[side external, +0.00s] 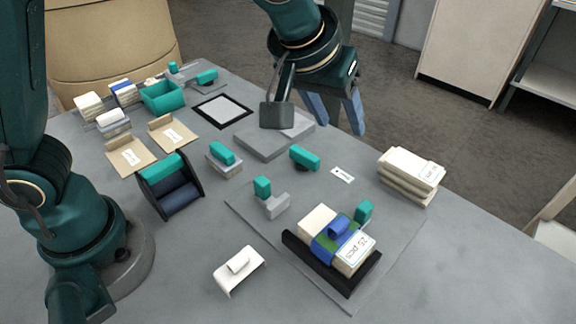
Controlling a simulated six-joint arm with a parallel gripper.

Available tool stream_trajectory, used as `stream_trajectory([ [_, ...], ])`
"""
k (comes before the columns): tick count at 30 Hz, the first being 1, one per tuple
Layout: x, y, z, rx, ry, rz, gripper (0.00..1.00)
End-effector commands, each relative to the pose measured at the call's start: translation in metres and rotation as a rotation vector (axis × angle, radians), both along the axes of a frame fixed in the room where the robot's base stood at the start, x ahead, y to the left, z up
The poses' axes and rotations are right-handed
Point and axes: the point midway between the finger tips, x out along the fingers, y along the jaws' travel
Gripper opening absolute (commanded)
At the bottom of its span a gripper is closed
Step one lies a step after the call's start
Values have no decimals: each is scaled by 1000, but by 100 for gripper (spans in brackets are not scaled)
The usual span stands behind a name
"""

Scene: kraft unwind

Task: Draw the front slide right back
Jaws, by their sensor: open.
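A slide with a teal knob and grey L-shaped foot (272,205) stands on the flat grey plate (240,205). Another teal knob (364,211) stands behind the banded bundle, its lower part hidden. I cannot tell for sure which of them is the front slide. Between them, a cream bundle (316,219) with a blue and green band and a label lies in a black cradle (330,272). A blue block (341,228) sits on the band. My gripper (342,127) is open and empty, high above the table's far side, well apart from both slides.
A teal-handled tool (304,158) and small label (342,175) lie behind the plate. Stacked cream packs (411,173) are at right. A white bracket (239,268) lies in front, a teal-and-black roll holder (171,185) at left. The table's front right is clear.

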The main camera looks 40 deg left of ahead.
Motion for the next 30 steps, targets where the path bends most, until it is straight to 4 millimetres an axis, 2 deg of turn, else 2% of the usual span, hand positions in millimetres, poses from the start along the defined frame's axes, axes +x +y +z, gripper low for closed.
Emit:
stream_trajectory([
  [1, 1, -17, -16, 15, 21, -31, 55],
  [3, 1, -36, -34, 35, 42, -69, 55],
  [6, -4, -56, -57, 68, 74, -127, 55],
  [9, -14, -67, -76, 94, 108, -166, 55],
  [14, -21, -74, -92, 112, 131, -194, 55],
  [24, -5, -73, -127, 112, 131, -193, 55],
  [30, -2, -73, -133, 109, 128, -193, 55],
])
